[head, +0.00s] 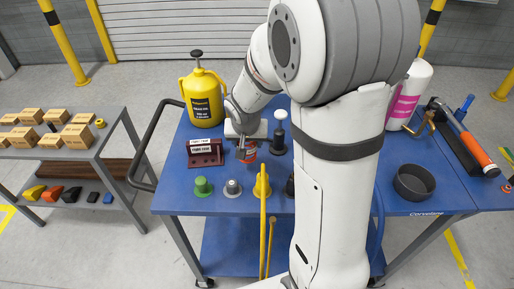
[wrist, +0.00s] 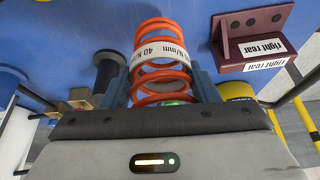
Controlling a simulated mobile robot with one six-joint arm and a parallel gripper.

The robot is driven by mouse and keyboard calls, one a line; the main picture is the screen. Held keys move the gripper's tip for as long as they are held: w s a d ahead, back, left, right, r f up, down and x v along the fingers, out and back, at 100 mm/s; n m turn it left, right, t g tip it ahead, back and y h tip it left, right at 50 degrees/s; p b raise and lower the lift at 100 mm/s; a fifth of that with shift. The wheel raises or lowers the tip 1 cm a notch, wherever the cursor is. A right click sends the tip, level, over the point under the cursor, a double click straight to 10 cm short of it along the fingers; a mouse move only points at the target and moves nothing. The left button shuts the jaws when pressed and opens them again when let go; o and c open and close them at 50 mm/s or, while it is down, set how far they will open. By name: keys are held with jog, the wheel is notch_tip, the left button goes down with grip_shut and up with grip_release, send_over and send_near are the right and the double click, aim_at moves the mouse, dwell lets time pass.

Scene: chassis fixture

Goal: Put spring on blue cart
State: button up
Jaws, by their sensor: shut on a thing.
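An orange-red coil spring (wrist: 160,62) with a white band reading "40 N/mm" is between my gripper's two fingers in the wrist view. My gripper (head: 246,150) is shut on it. In the head view the spring (head: 250,153) shows as a small red piece below my gripper, partly hidden by it. The blue cart (head: 330,205) stands in front of me, and its top also shows in the wrist view (wrist: 70,30). The spring is over the left half of the cart top. I cannot tell whether it touches the surface.
A dark red bracket (head: 204,153) with white labels stands just left of my gripper. A yellow jug (head: 203,100) is behind it. Green (head: 202,187), grey (head: 232,188) and yellow (head: 262,184) pieces stand along the front.

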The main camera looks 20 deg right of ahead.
jog(key=shift+a+f+b, duration=0.2)
jog(key=shift+f+b, duration=0.25)
jog(key=shift+f, duration=2.1)
jog(key=shift+f, duration=0.2)
jog(key=o, duration=1.3)
jog(key=shift+r, duration=0.2)
